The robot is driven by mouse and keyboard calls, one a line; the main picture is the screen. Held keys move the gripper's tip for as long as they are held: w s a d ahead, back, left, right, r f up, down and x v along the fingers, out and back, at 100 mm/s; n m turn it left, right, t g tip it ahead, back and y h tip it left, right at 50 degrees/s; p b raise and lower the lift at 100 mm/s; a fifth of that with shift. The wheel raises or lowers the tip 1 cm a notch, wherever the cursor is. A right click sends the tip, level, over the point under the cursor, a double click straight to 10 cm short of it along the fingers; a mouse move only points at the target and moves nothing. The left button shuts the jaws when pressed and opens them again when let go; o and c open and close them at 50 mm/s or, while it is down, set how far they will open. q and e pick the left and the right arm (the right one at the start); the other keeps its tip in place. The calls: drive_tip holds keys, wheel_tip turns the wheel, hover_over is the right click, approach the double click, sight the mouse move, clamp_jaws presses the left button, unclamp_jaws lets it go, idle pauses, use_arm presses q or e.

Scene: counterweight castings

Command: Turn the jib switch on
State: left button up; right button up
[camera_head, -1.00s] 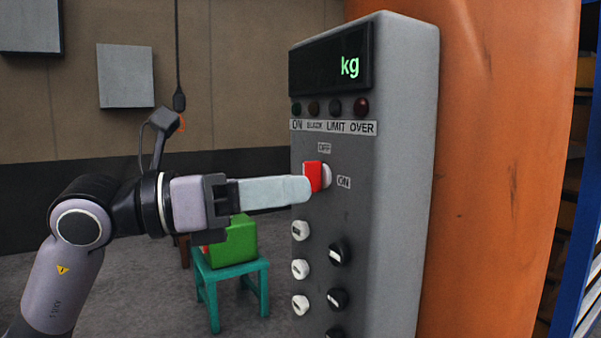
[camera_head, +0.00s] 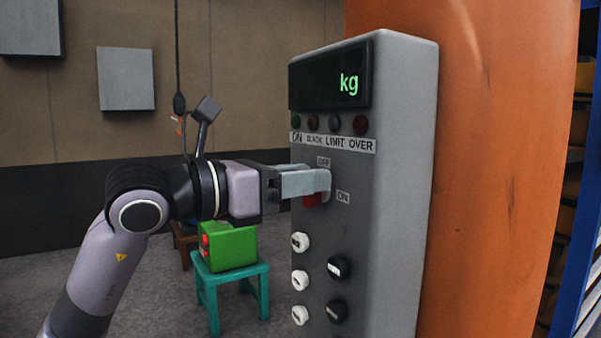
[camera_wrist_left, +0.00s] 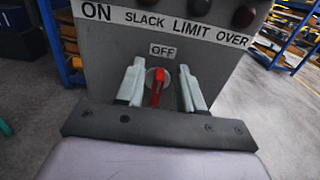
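In the left wrist view the red handle (camera_wrist_left: 157,85) stands roughly upright below the OFF label (camera_wrist_left: 163,51). My left gripper (camera_head: 318,183) is at the panel face, and its near finger hides much of the switch in the head view. In the left wrist view the left gripper (camera_wrist_left: 161,82) is open, one finger on each side of the handle, with visible gaps. My right gripper is not in view.
White knobs (camera_head: 300,281) and black knobs (camera_head: 338,267) sit below the switch. An orange column (camera_head: 500,170) stands behind the panel. A green box (camera_head: 232,248) rests on a teal stool (camera_head: 235,278).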

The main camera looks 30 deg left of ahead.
use_arm(q)
clamp_jaws()
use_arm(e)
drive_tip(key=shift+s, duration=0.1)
